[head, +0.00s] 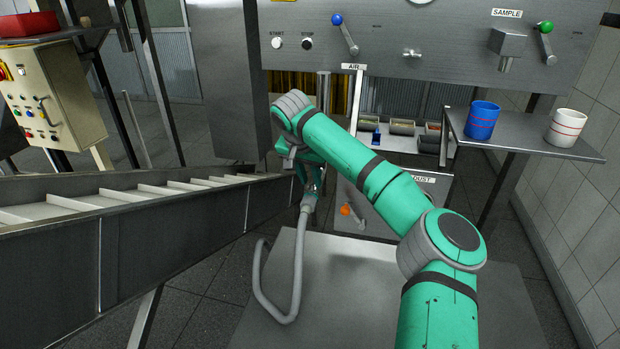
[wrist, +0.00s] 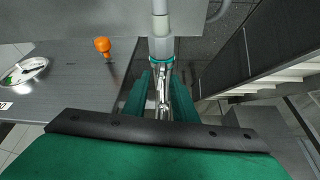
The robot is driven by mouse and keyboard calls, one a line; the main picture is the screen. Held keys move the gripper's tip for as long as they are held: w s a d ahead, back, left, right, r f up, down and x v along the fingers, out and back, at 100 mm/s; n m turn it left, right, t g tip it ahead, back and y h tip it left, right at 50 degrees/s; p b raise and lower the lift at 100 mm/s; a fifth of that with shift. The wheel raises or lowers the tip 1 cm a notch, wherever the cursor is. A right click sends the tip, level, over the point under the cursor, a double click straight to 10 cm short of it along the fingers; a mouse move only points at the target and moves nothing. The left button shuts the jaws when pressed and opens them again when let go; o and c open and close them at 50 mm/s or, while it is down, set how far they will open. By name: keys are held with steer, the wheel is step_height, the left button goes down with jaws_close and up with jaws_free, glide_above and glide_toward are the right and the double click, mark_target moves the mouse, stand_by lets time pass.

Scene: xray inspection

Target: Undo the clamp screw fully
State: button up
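In the wrist view, small bright metal parts (wrist: 163,88) lie between the two dark green sides of my gripper (wrist: 162,98), just below a teal ring at the end of a pale hose (wrist: 160,25). I cannot tell which of these parts is the clamp screw, or whether the fingers press on it. In the head view, my gripper (head: 309,188) points down at the top of the grey hose (head: 298,250), to the right of the conveyor end. My arm hides part of this area, and the screw is too small to make out there.
An orange knob (head: 346,210) stands near the hose, by the panel labelled DUST. The conveyor (head: 100,258) runs along the left. A blue cup (head: 482,120) and a white cup (head: 566,127) stand on the right shelf (head: 530,140). Bins (head: 402,127) sit behind my arm.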

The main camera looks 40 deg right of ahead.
jaws_close()
steer(key=shift+a+f+n, duration=0.1)
steer(key=shift+n, duration=0.3)
steer(key=shift+n+t+y, duration=0.3)
steer(key=shift+n+y, duration=0.1)
steer(key=shift+n, duration=0.4)
steer(key=n, duration=0.2)
steer(key=shift+n+t+y, duration=0.3)
steer(key=shift+y, duration=0.1)
steer(key=n, duration=0.1)
steer(key=n+y, duration=0.1)
steer(key=n, duration=0.2)
steer(key=shift+s+d+n+t, duration=0.25)
steer(key=shift+d+n+t, duration=0.05)
steer(key=shift+d+t, duration=0.1)
steer(key=n+y, duration=0.1)
steer(key=n, duration=0.1)
steer(key=n+y, duration=0.1)
steer(key=n, duration=0.2)
steer(key=shift+d+y, duration=0.1)
steer(key=shift+y, duration=0.2)
steer(key=shift+w+d+n+g+y, duration=0.1)
steer(key=shift+n+g+y, duration=0.25)
steer(key=shift+n, duration=1)
steer(key=shift+w+d+n+g+y, duration=0.15)
steer(key=shift+n+y, duration=0.3)
steer(key=shift+n, duration=0.9)
steer(key=shift+s, duration=0.1)
